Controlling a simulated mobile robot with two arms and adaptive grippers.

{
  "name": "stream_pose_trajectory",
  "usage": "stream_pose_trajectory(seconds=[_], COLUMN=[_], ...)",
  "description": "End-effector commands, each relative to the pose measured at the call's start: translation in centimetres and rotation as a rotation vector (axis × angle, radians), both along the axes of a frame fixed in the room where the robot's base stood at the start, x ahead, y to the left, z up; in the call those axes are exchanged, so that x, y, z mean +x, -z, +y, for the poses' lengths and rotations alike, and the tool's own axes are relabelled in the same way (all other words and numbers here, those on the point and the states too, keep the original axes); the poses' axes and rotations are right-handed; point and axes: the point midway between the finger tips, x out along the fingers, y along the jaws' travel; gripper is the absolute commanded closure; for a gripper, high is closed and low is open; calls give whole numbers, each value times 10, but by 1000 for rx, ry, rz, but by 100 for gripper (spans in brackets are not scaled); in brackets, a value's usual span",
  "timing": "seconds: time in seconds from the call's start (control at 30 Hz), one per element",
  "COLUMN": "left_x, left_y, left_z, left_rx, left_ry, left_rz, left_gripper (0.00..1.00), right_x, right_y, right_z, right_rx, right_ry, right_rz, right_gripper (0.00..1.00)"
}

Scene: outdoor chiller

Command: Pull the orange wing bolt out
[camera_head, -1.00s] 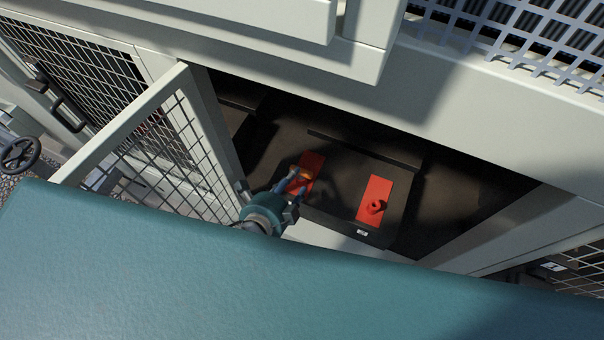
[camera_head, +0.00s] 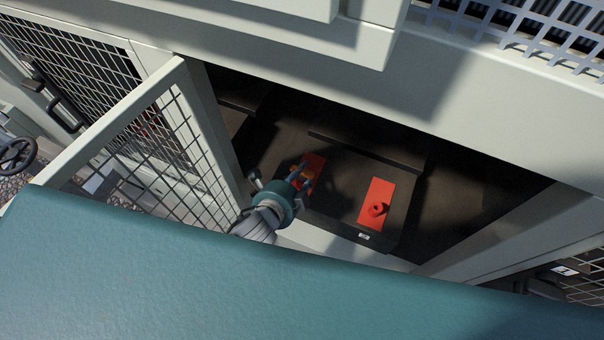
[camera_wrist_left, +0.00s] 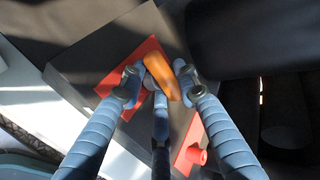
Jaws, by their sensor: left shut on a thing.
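The orange wing bolt (camera_wrist_left: 162,76) is between the fingers of my left gripper (camera_wrist_left: 158,80) in the left wrist view. The fingers are closed around it. Behind it is a red plate (camera_wrist_left: 112,82) on a dark box (camera_wrist_left: 75,68). In the head view my left gripper (camera_head: 298,178) reaches into the open cabinet, over the left red plate (camera_head: 317,160). The bolt shows there only as a small orange patch (camera_head: 307,173), partly hidden by the fingers. I cannot tell whether the bolt still touches the plate. My right gripper is in neither view.
A second red plate (camera_head: 378,194) with a red knob (camera_head: 377,210) lies to the right on the same box. An open mesh door (camera_head: 150,150) stands close on the left of my arm. The pale cabinet frame (camera_head: 500,120) bounds the opening above and right.

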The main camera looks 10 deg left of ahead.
Motion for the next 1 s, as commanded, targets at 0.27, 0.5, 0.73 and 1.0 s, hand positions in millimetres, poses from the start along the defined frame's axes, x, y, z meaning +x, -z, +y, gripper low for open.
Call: stream_pose_trajectory(seconds=[0.27, 0.5, 0.73, 1.0], left_x=[2, 2, 2, 2], left_y=[-3, -5, -10, -14], left_z=[-1, 0, -1, -1], left_rx=[-2, -2, -2, -2], left_ry=[1, 1, 1, 1], left_rz=[-6, -6, -9, -8], left_gripper=[100, 100, 100, 100], right_x=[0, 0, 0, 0], right_y=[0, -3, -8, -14], right_z=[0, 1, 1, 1], right_rx=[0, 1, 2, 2], right_ry=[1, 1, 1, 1], right_rz=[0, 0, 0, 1], right_gripper=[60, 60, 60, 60])
